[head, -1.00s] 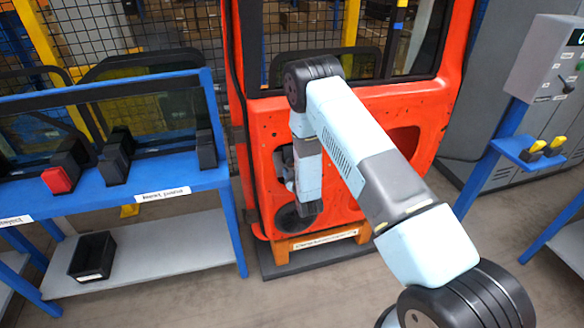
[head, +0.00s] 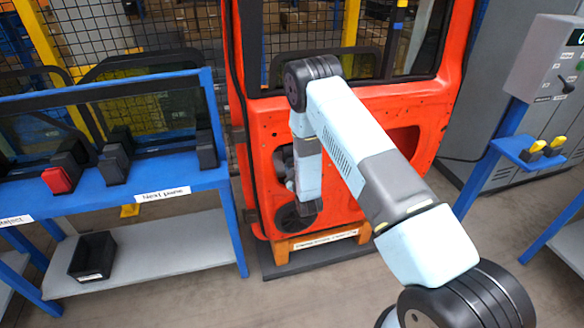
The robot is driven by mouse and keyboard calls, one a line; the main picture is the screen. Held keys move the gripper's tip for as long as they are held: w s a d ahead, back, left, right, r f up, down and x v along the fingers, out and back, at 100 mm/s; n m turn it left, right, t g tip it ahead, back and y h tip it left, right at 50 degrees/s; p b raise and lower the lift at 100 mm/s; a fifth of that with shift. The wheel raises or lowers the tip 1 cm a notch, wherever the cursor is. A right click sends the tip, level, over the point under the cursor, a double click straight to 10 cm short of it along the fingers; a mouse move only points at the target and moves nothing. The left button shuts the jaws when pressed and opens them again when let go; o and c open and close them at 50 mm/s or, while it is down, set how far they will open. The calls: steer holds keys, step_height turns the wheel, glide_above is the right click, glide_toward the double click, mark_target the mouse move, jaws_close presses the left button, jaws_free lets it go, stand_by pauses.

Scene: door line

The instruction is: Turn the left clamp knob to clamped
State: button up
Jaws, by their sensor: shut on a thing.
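The orange-red car door (head: 345,110) stands upright in front of me on an orange stand (head: 318,239) with a label along its front. My arm reaches over to the door's lower left part, and its last links hang down close to the door's panel. My gripper is hidden behind these links, so I cannot see its fingers or what they touch. I cannot make out the left clamp knob; the place around my wrist is covered by my own arm.
A blue rack (head: 120,190) at the left holds dark window panes, black blocks and a red block (head: 57,180). A black bin (head: 93,256) sits on its lower shelf. A grey control box (head: 550,62) and a blue bracket with yellow-topped items (head: 537,147) stand at the right.

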steer(key=shift+m, duration=0.3)
steer(key=m, duration=0.3)
steer(key=shift+a+f+m, duration=0.1)
steer(key=shift+m, duration=0.2)
steer(key=m, duration=0.4)
steer(key=shift+s+m, duration=0.1)
steer(key=shift+m, duration=0.2)
steer(key=m, duration=0.4)
steer(key=shift+m, duration=2.5)
steer(key=o, duration=1)
steer(key=shift+o, duration=0.2)
steer(key=v, duration=1.3)
steer(key=shift+s, duration=0.35)
